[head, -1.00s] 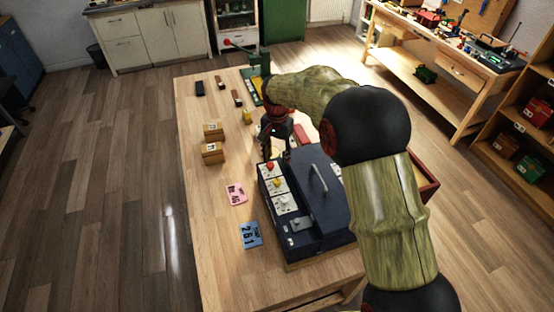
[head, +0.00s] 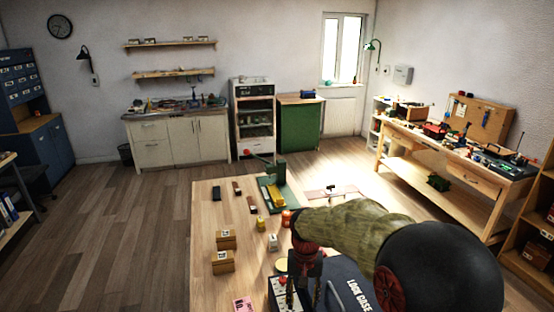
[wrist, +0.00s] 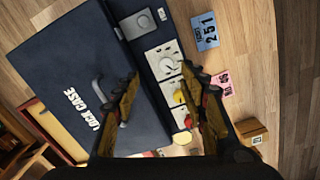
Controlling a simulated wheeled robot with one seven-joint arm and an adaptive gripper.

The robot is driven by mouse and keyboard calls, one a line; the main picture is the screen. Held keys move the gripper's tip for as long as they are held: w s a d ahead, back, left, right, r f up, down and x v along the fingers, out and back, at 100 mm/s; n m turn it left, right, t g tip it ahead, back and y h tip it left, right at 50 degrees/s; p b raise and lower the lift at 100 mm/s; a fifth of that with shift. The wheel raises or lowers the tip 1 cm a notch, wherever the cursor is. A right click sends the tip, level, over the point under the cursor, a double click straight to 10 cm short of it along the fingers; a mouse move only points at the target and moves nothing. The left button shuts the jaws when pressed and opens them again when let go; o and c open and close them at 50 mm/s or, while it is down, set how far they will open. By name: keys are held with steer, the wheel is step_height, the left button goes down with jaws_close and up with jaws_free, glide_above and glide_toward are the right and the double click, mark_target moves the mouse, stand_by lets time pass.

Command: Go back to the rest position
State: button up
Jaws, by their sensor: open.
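My gripper (head: 303,278) is at the table's front part in the head view, above the dark blue lock case (head: 352,285). In the wrist view my gripper (wrist: 165,103) is open, with nothing between its fingers. My arm covers part of the case in the head view.
The wooden table (head: 205,200) also bears two small boxes (head: 222,261), a pink card (head: 243,304) and a green press-like device (head: 273,185). A blue card (wrist: 205,31) lies beside the case. Cabinets and a workbench (head: 450,160) stand farther back, with open floor between.

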steer(key=shift+s+d+r+n+t+b, duration=0.2)
steer(key=shift+s+d+r+t+b, duration=1.2)
steer(key=shift+s, duration=2.9)
steer(key=shift+s+d+r+n+t+b, duration=0.2)
steer(key=shift+s+d+r+t+b, duration=0.45)
steer(key=shift+s+d+r+b, duration=2.5)
steer(key=shift+s+d+r+n+t+p, duration=0.2)
steer(key=shift+s+d+t, duration=0.9)
steer(key=shift+s, duration=4.35)
step_height(320, 180, down, 20)
steer(key=b, duration=1.9)
steer(key=shift+r, duration=0.1)
steer(key=shift+c, duration=0.2)
